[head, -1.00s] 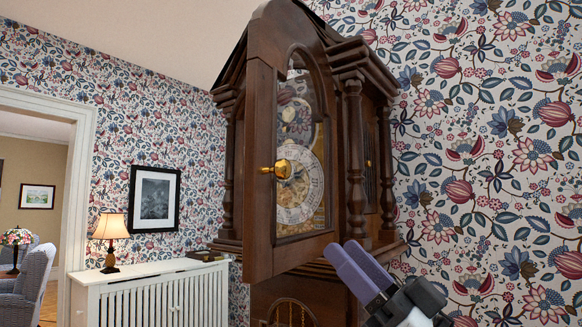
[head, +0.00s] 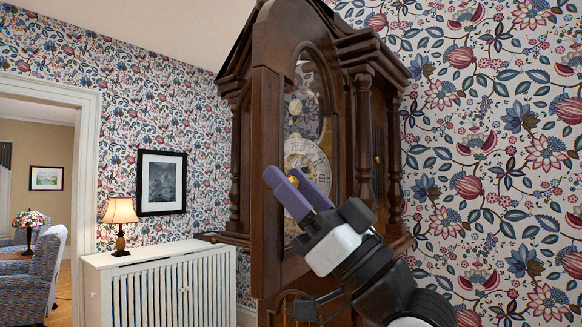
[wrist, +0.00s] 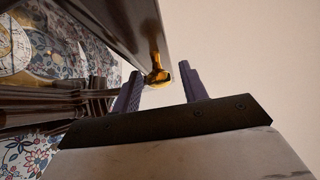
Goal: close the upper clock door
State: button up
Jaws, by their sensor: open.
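The upper clock door (head: 266,120) is a dark wooden frame with arched glass, standing open from the tall clock (head: 366,120). The pale round dial (head: 310,160) shows through its glass. My gripper (head: 282,174) is in front of the door, its two purple fingers apart and empty. It hides the door's brass knob in the head view. In the wrist view, the brass knob (wrist: 157,77) appears between the open fingers, on the edge of the dark door (wrist: 125,32). I cannot tell whether a finger touches it.
A white radiator cover (head: 165,255) with a lamp (head: 120,212) stands left of the clock. A framed picture (head: 161,182) hangs above it. A doorway at far left shows a blue chair (head: 48,262). Patterned wall lies close behind the clock at right.

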jog(key=shift+w+a+r, duration=0.15)
jog(key=shift+a+r, duration=0.1)
jog(key=shift+c, duration=0.4)
grip_shut()
jog(key=shift+a, duration=0.1)
